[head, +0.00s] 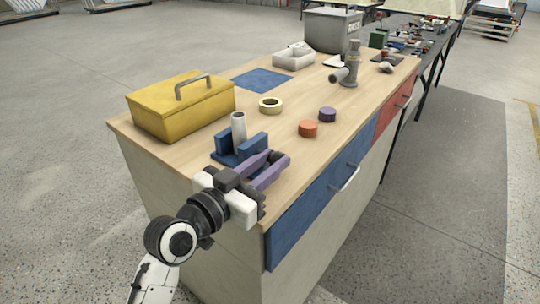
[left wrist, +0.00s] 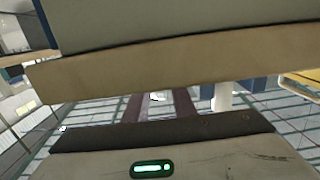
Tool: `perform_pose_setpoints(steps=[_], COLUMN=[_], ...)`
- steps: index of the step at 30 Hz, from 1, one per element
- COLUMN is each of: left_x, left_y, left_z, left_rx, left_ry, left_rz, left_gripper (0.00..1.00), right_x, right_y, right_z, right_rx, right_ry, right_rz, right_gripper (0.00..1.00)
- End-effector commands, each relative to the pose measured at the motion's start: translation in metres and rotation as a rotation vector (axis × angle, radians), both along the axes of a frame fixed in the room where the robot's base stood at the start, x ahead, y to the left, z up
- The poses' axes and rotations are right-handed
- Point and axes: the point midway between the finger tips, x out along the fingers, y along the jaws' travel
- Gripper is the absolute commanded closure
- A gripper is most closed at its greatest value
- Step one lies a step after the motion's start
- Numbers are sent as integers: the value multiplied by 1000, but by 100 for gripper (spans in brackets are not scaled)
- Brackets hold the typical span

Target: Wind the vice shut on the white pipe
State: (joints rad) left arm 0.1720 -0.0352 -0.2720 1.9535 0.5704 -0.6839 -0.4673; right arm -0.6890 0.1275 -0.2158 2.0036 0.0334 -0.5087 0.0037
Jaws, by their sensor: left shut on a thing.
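The blue vice (head: 224,157) sits at the near left corner of the wooden workbench. The white pipe (head: 239,129) stands upright between its two jaws; I cannot tell whether both jaws touch it. My left gripper (head: 268,170), with purple fingers, is at the near side of the vice, beside its front jaw. It is shut on a part of the vice that the fingers hide, apparently its handle. The purple fingers also show in the left wrist view (left wrist: 170,105), partly covered. My right gripper is in neither view.
On the workbench (head: 205,158) stand a yellow toolbox (head: 180,108), a tape roll (head: 270,105), an orange puck (head: 308,129) and a purple puck (head: 327,114).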

Motion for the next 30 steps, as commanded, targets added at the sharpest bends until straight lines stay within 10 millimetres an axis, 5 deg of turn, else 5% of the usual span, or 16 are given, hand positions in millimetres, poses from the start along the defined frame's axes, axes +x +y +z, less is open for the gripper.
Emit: perform_pose_setpoints(steps=[3,18,30], left_x=[-4,-2,0], left_y=[-6,-8,-10], left_z=[9,9,8], left_rx=[28,191,305], left_ry=[51,279,441], left_rz=[-17,-15,-17], left_gripper=[99,99,99], right_x=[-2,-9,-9], right_y=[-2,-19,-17], right_z=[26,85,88], right_rx=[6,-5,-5], right_ry=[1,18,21], right_rz=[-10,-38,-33], right_gripper=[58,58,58])
